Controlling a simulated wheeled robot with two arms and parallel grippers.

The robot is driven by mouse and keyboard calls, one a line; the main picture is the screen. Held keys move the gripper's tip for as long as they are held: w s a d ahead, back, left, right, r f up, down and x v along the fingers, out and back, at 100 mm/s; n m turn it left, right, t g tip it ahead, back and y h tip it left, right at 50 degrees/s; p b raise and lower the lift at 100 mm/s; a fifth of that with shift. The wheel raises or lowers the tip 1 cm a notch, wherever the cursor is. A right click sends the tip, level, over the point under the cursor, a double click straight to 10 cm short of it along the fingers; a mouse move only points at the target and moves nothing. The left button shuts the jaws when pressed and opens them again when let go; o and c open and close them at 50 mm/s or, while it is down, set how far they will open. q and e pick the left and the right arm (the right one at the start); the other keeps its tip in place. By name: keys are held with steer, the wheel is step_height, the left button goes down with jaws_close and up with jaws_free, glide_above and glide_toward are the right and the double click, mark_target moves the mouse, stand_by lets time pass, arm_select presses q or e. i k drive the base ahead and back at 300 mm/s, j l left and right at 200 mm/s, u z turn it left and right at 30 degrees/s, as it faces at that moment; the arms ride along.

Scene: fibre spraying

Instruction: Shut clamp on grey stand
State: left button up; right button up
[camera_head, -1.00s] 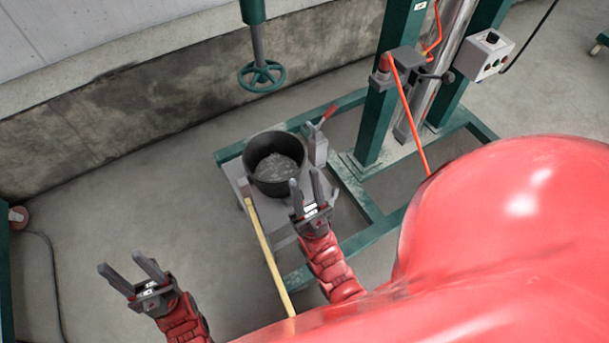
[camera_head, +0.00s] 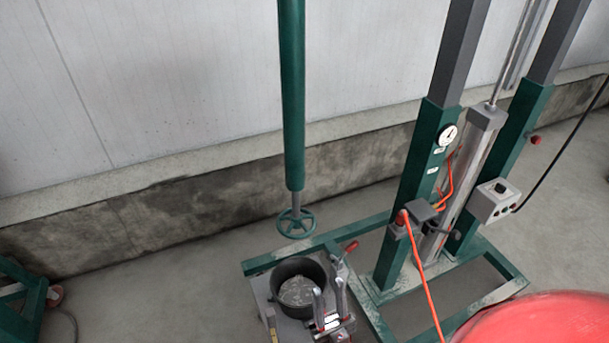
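The grey stand (camera_head: 261,287) sits on a green floor frame, with a dark pot (camera_head: 283,271) on it holding pale material. A clamp (camera_head: 336,260) stands at the stand's far right corner, behind the pot. Its red handle (camera_head: 351,247) tilts up and to the right; I cannot tell whether its jaw is open or shut. My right gripper (camera_head: 328,291) is at the bottom of the head view, in front of the clamp and by the pot's right side. Its fingers are apart, with nothing seen between them.
A green column with a handwheel (camera_head: 295,224) hangs above and behind the pot. Green posts, an orange hose (camera_head: 427,290) and a grey control box (camera_head: 493,201) stand at the right. A red rounded surface (camera_head: 548,320) fills the bottom right. Open floor lies left of the stand.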

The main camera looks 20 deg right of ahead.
mark_target(353, 245)
steer(key=k+l, duration=0.1)
steer(key=l, duration=0.45)
steer(key=k+l, duration=0.1)
steer(key=l, duration=0.4)
steer(key=k+l, duration=0.1)
steer(key=l, duration=0.45)
steer(key=k+l, duration=0.1)
steer(key=l, duration=0.45)
steer(key=i+u, duration=0.05)
